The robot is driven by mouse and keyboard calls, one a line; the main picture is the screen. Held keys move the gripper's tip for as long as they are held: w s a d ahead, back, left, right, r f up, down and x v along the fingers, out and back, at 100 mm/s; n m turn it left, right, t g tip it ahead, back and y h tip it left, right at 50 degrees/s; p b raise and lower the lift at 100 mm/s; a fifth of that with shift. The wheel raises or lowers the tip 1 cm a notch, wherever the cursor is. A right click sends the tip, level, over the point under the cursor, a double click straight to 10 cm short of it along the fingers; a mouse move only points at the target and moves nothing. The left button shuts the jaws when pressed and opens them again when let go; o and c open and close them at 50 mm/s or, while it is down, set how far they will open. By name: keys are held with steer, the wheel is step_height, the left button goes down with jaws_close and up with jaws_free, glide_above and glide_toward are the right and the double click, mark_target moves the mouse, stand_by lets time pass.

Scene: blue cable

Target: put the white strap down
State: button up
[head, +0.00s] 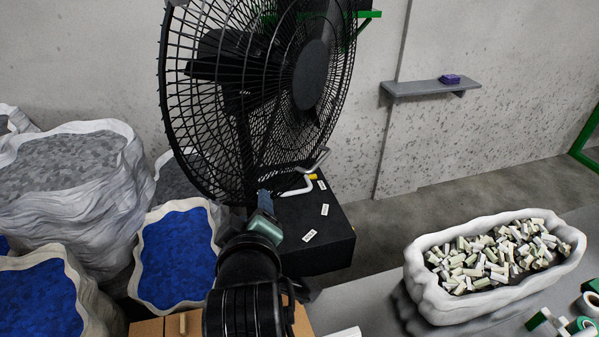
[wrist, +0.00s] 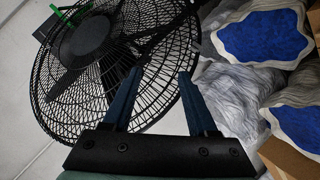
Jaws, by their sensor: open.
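My gripper (head: 265,198) is in front of the lower part of the black fan (head: 311,75), above the near left part of a black box. In the wrist view my gripper (wrist: 160,80) is open, with only the fan's cage visible behind the gap between its fingers. A thin, bent white piece (head: 295,191), which may be the white strap, shows just right of my fingers at the fan's lower edge. A grey bent part and a small yellow spot are beside it. I cannot tell whether it touches the box or hangs above it. I cannot make it out in the wrist view.
The black box (head: 330,235) has several small white labels on top. Sacks of blue pieces (head: 178,255) and grey pieces (head: 70,165) crowd the left. A white sack of pale blocks (head: 425,275) stands at right. A wall shelf (head: 425,90) holds a purple item (head: 450,79).

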steer(key=d+r+m+t, duration=0.35)
steer(key=r+t, duration=0.25)
steer(key=r, duration=1.3)
steer(key=s+d+r+m+t+h, duration=0.1)
steer(key=s+d+r+m+t, duration=0.1)
steer(key=s+r, duration=0.4)
steer(key=s+d+r+m+t, duration=0.2)
steer(key=s+r+m+t, duration=0.3)
steer(key=r, duration=0.9)
steer(key=shift+s+t+h, duration=0.4)
steer(key=shift+s+t, duration=0.2)
steer(key=shift+s, duration=0.35)
steer(key=shift+m, duration=0.25)
